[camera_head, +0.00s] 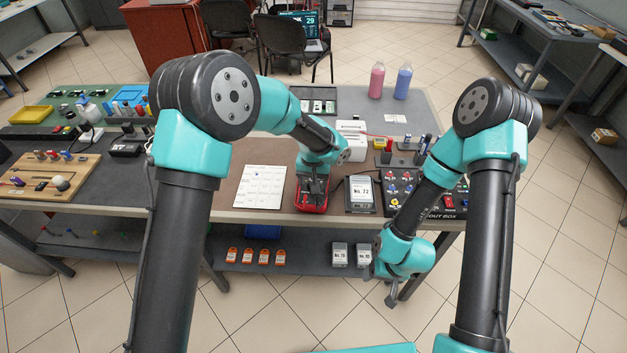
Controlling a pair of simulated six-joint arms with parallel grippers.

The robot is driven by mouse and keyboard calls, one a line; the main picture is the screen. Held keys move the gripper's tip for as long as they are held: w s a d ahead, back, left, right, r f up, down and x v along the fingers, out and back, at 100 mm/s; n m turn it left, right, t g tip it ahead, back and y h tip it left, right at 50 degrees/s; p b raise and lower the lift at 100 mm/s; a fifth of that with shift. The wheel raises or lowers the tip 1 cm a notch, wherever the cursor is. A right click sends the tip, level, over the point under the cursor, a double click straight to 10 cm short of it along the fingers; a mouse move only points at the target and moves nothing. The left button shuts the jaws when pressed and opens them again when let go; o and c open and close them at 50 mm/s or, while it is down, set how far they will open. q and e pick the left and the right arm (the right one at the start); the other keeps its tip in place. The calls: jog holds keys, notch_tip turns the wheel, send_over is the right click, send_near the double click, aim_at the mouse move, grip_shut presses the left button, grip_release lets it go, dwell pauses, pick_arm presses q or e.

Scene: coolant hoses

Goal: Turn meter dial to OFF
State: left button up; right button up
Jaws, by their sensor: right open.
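A red-cased meter (312,209) lies on the brown mat near the table's front edge. My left gripper (313,192) points down right over it and hides most of it. The dial is hidden behind the gripper, so its setting cannot be seen. I cannot tell whether the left fingers touch the dial or are shut. My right gripper (387,290) is open and empty, hanging low in front of the table's front edge, apart from the meter.
A white sheet (262,187) lies left of the meter. A grey box labelled No. 72 (360,193) stands close on its right, beside a black breakout box (440,205). Pink (377,80) and blue (403,83) bottles stand at the back.

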pick_arm(q)
jog(key=shift+r, duration=0.1)
notch_tip(320, 180, up, 17)
jog(key=shift+r, duration=0.15)
dwell(0.6)
dwell(0.3)
